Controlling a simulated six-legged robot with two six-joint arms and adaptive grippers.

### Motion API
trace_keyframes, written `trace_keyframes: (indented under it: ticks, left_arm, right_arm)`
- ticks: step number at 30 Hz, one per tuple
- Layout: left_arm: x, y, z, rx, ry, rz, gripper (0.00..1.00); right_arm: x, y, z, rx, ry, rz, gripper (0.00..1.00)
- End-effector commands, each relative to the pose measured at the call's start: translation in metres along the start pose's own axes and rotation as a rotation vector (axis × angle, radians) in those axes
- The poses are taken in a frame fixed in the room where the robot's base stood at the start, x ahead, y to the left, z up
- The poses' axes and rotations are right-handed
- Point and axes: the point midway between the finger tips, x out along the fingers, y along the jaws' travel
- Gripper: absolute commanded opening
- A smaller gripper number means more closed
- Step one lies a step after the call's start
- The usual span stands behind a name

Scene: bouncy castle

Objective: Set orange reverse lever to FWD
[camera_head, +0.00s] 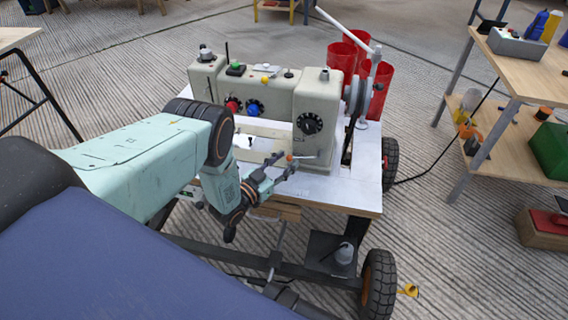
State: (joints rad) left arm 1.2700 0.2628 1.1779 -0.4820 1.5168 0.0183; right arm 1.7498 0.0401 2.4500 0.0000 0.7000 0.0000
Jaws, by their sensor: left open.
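A cream sewing machine (318,95) stands on a white-topped wheeled table. The reverse lever is a thin rod on the front of its right-hand head, low down, with a small orange tip (289,158) pointing left. My left gripper (286,165) is open, with its fingertips right by the orange tip. I cannot tell whether they touch it. Any FWD marking is too small to read or hidden. My left arm covers the left part of the table. My right gripper is not in view.
A black dial (309,123) and red and blue knobs (255,107) sit on the machine's front. Red bins (377,85) stand behind it. A wooden workbench (520,70) with shelves is at the right.

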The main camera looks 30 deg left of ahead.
Motion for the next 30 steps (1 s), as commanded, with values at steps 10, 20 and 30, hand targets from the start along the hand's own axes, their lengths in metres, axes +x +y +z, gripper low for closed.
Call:
trace_keyframes:
  ticks: [10,20,30]
  left_arm:
    - [0.0006,-0.0002,0.0001,0.000,0.000,0.000,0.19]
    - [0.0008,-0.0015,-0.0003,0.000,0.000,-0.003,0.00]
    - [0.0012,-0.0024,-0.0009,0.001,0.002,-0.005,0.00]
  right_arm:
    - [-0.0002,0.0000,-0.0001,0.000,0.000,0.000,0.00]
    - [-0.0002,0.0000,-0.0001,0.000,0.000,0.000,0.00]
    - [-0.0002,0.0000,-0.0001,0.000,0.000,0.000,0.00]
